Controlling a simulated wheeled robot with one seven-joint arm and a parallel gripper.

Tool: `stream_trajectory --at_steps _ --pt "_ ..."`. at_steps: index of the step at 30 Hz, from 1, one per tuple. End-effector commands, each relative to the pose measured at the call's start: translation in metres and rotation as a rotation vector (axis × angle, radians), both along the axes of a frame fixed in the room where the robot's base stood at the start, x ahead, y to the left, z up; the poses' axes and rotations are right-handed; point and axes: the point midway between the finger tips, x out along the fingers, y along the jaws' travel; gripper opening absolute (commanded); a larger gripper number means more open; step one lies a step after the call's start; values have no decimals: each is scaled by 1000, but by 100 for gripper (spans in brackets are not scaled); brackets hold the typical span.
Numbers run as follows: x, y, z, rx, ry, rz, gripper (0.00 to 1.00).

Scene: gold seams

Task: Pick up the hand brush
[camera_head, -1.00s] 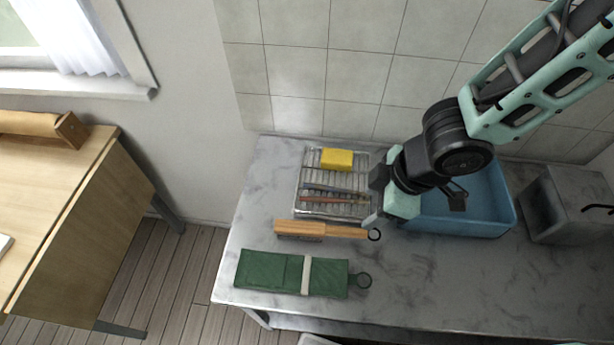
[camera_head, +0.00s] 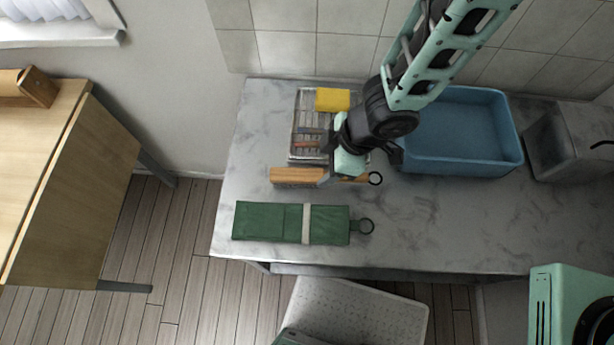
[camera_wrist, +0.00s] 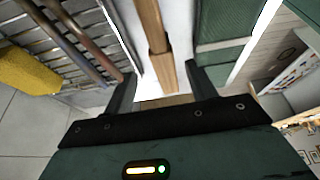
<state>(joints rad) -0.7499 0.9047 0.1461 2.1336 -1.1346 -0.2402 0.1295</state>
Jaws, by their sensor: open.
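The hand brush (camera_head: 297,175) lies on the grey marbled counter (camera_head: 440,215), with a long wooden body and a dark ring at its right end. In the wrist view its wooden handle (camera_wrist: 151,28) runs down between my fingers. My gripper (camera_head: 335,176) is above the handle and hides part of it in the head view. In the wrist view my gripper (camera_wrist: 163,88) is open, one finger on each side of the handle. I cannot tell how much height is left between them.
A ribbed metal rack (camera_head: 305,150) with thin rods and a yellow block (camera_head: 332,99) stands behind the brush. A green roll with a pale strap (camera_head: 270,222) lies in front. A blue basin (camera_head: 460,165) is to the right. The counter's front right is clear.

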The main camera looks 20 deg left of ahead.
Motion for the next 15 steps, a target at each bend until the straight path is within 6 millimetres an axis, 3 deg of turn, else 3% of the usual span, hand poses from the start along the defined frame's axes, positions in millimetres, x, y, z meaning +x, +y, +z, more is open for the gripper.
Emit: stream_trajectory --at_steps 5,15 --pt "-2 3 -9 -1 0 1 56" --pt "-8 15 -47 -2 -1 0 56"
